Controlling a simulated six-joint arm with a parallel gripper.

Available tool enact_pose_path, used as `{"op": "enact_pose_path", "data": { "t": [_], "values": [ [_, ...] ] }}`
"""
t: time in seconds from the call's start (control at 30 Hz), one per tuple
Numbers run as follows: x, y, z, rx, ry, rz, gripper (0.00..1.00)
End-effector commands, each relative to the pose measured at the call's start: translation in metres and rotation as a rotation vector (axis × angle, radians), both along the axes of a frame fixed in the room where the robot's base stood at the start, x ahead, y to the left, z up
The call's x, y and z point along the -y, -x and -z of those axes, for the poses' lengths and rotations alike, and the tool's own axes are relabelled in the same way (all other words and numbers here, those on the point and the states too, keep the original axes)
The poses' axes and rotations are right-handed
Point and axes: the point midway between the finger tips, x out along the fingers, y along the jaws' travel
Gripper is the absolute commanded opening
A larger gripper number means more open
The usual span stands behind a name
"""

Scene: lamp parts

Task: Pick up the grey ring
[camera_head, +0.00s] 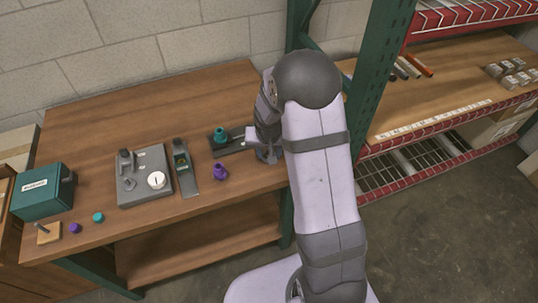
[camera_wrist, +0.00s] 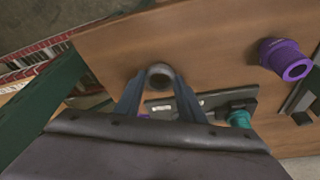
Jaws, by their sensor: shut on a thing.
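The grey ring (camera_wrist: 160,75) shows in the wrist view as a small round piece with a dark hole, between the two fingertips. My gripper (camera_wrist: 160,84) is shut on it. In the head view my gripper (camera_head: 266,155) is at the right end of the workbench, just right of the dark fixture holding a teal part. The ring cannot be made out clearly there, as the arm and fingers cover that spot. I cannot tell whether the ring still touches the bench.
A teal part (camera_head: 220,135) sits on a dark fixture (camera_head: 233,148). A purple part (camera_head: 220,172) stands in front. A grey plate with a white knob (camera_head: 156,180), a slim grey device (camera_head: 185,165) and a teal box (camera_head: 43,191) are left. A green post (camera_head: 378,75) stands right.

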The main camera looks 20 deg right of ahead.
Motion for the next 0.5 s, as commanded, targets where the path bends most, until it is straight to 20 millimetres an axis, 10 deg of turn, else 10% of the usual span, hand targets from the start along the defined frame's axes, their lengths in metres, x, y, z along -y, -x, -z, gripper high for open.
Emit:
{"op": "enact_pose_path", "data": {
  "t": [0.5],
  "values": [
    [0.000,-0.001,-0.076,0.002,0.000,0.001,0.15]
  ]
}}
